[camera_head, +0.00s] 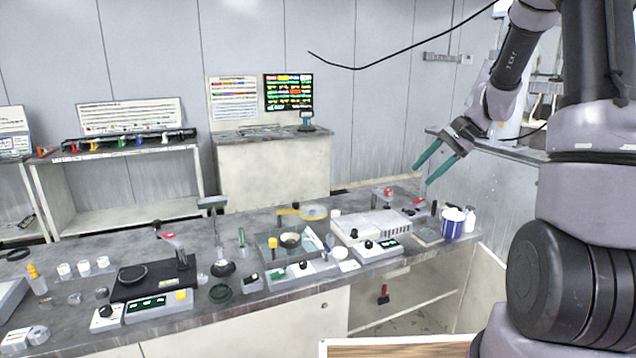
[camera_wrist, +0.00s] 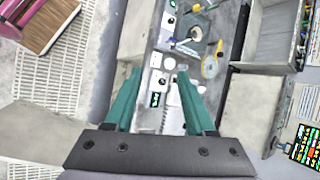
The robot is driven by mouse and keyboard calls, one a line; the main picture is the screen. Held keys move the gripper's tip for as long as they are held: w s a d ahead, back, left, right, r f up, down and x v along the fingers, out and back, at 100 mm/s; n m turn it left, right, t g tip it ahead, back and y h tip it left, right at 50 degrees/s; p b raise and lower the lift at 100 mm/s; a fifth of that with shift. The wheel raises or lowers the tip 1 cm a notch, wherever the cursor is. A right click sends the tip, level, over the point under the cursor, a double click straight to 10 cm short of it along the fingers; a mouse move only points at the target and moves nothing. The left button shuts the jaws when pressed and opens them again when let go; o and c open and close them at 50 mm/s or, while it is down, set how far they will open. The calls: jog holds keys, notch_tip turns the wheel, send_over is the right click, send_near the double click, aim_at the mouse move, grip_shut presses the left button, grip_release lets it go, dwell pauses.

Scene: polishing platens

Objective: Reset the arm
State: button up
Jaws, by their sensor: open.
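My gripper (camera_head: 434,172) has two teal fingers and hangs above the right end of the workbench in the head view. In the wrist view my gripper (camera_wrist: 158,76) shows its two fingers spread apart, with nothing between them. The fingers are clear of the bench items. My arm bends down from the upper right of the head view.
The grey workbench (camera_head: 75,322) carries a black-topped device (camera_head: 150,280), a white device (camera_head: 372,228) and several small jars. A blue-striped container (camera_head: 453,222) stands at its right end. A side table (camera_head: 270,165) with a dark screen (camera_head: 288,92) stands behind.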

jog(key=s+a+r+n+t+h, duration=0.2)
jog(key=s+r, duration=0.6)
jog(key=s, duration=0.4)
jog(key=s+a+r+n+t+h, duration=0.2)
jog(key=s+r, duration=0.6)
jog(key=s, duration=0.4)
jog(key=shift+r+n+t+h, duration=0.4)
jog(key=shift+n+t+h, duration=0.2)
jog(key=shift+n, duration=0.5)
